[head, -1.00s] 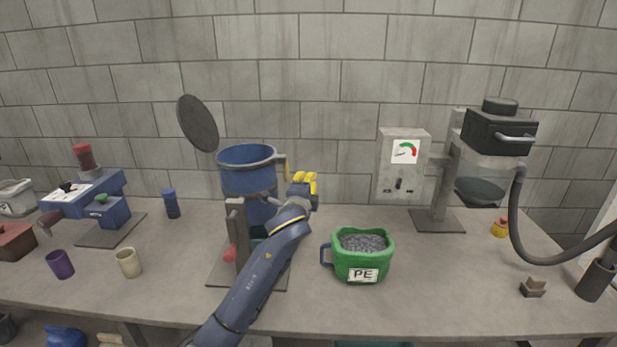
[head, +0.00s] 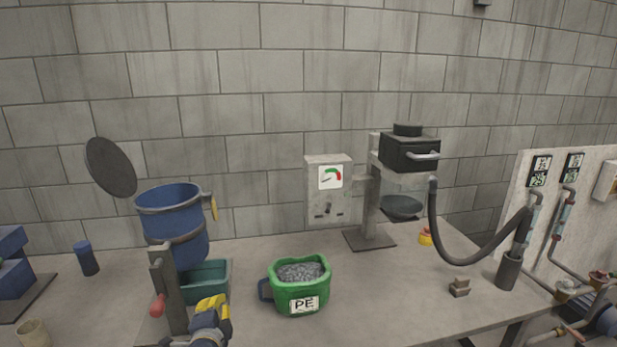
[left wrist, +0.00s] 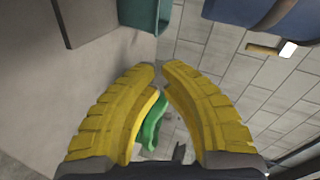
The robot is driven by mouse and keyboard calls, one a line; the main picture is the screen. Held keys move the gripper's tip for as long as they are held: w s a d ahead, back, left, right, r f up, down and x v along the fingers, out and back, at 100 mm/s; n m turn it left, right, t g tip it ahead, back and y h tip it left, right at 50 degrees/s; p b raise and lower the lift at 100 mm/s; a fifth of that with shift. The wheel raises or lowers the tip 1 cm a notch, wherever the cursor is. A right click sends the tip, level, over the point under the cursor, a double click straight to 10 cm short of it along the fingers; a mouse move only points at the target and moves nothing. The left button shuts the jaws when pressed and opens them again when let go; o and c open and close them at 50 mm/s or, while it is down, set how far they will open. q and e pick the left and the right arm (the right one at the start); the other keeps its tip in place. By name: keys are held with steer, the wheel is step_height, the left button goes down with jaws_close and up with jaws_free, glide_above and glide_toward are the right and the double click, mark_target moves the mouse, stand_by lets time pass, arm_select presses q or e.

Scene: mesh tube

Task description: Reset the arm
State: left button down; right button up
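My left gripper (head: 222,309) is at the bottom of the head view, in front of the teal bin and left of the green bucket. Its yellow fingers also show in the left wrist view (left wrist: 159,72). Their tips come almost together, and I see nothing held between them. A green shape (left wrist: 152,125) shows behind the fingers; I cannot tell what it is. Most of the left arm is below the head view. My right gripper is not seen.
The blue drum (head: 172,213) on its stand and the teal bin (head: 207,280) are close to the left gripper. The green PE bucket (head: 301,285) of grey pellets is on the table (head: 390,300). A black-topped machine (head: 409,150) and hose (head: 470,257) are farther right.

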arm_select(q)
steer(key=s+a+f+n+g+y, duration=0.1)
steer(key=s+a+f+n+g, duration=0.1)
steer(key=s+f, duration=0.65)
steer(key=s+a+f+n+g, duration=0.2)
steer(key=s+a+f+g, duration=0.1)
steer(key=s, duration=1.1)
steer(key=s+a+f+n+g+y, duration=0.1)
steer(key=s+a+f+n+g, duration=0.1)
steer(key=s+f, duration=0.65)
steer(key=s+d+f+g+h, duration=0.1)
steer(key=s+d+f, duration=0.1)
steer(key=f, duration=0.8)
steer(key=s+d+f+g+h, duration=0.1)
steer(key=s+d+f, duration=0.1)
steer(key=f, duration=0.9)
steer(key=s+d+f+g+h, duration=0.1)
steer(key=s+d+f, duration=0.1)
steer(key=f, duration=0.8)
steer(key=s+f+n+g+h, duration=0.1)
steer(key=s+f+n+g, duration=0.2)
steer(key=s+f, duration=1.5)
steer(key=s, duration=0.3)
steer(key=shift+a+f+h, duration=0.25)
steer(key=shift+a+h, duration=0.05)
steer(key=shift+w, duration=0.1)
